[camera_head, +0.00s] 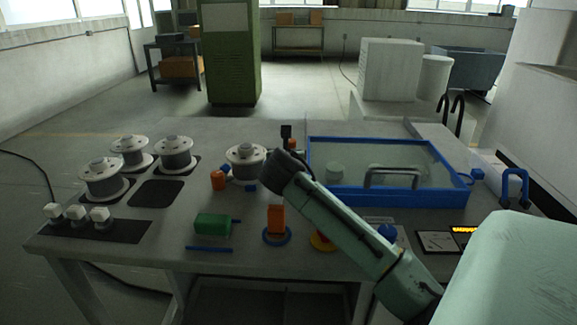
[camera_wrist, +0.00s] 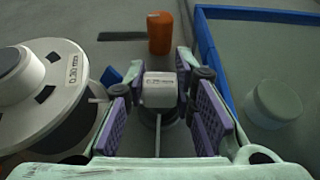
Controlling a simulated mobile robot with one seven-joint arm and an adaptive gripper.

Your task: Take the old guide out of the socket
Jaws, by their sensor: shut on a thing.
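The old guide (camera_wrist: 160,90) is a small white block with a printed label, in the middle of the wrist view. My gripper (camera_wrist: 161,98) has its purple-padded fingers on both sides of it and is shut on it. A dark round part, likely the socket (camera_wrist: 150,120), shows partly below the guide, with a thin pale rod in front. I cannot tell whether the guide is still seated or lifted clear. In the head view my arm's end hides the guide and socket.
A blue-framed tank (camera_head: 400,198) is close on the right. An orange part (camera_wrist: 160,32) stands behind. White guides (camera_head: 76,214) sit front left; a green box (camera_head: 212,224) lies in front.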

